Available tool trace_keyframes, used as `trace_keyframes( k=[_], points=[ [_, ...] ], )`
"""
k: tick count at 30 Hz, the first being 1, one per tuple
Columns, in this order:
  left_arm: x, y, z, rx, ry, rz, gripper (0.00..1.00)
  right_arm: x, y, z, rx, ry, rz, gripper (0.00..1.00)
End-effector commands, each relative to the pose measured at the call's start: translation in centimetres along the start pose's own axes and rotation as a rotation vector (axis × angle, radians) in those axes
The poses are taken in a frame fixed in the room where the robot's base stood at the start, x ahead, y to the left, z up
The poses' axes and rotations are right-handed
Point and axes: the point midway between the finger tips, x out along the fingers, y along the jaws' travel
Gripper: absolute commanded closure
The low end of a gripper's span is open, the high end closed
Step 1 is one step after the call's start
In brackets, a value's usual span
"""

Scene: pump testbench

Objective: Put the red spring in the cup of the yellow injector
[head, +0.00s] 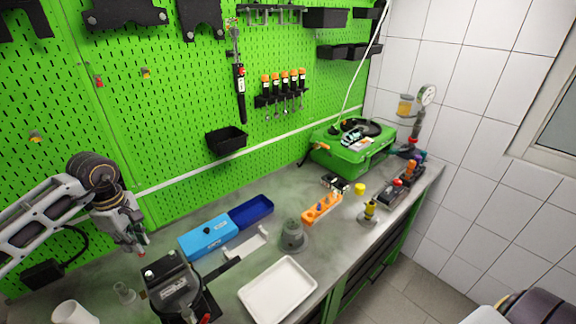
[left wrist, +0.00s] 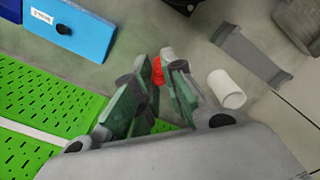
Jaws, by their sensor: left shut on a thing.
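My left gripper (head: 140,254) is above the left part of the bench in the head view, pointing down. It is shut on the red spring (left wrist: 157,70), which shows between the fingertips in the left wrist view; the fingers hide part of it. My right gripper is not in view.
A black device (head: 172,284) stands just right of the gripper. Beyond are a light and dark blue box (head: 205,236), a grey round fixture (head: 292,236), a white tray (head: 278,290) and an orange rack (head: 322,208). A white cup (head: 72,313) is at the lower left.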

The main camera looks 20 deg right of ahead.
Motion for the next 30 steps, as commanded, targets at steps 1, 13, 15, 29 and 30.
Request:
trace_keyframes(
  k=[1,13,15,29,30],
  points=[
    [0.0,0.1,0.0,0.035,0.000,0.000,1.00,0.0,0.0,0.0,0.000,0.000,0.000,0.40],
    [-0.2,0.5,0.1,0.354,0.000,0.000,1.00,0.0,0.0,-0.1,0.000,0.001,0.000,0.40],
    [-0.2,0.6,0.2,0.410,0.000,0.000,1.00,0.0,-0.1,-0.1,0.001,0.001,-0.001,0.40],
    [-0.5,1.1,0.2,0.775,0.000,0.000,1.00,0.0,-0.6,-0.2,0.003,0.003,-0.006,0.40],
    [-0.5,1.1,0.2,0.807,0.000,0.000,1.00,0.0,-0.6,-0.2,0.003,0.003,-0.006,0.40]
  ],
)
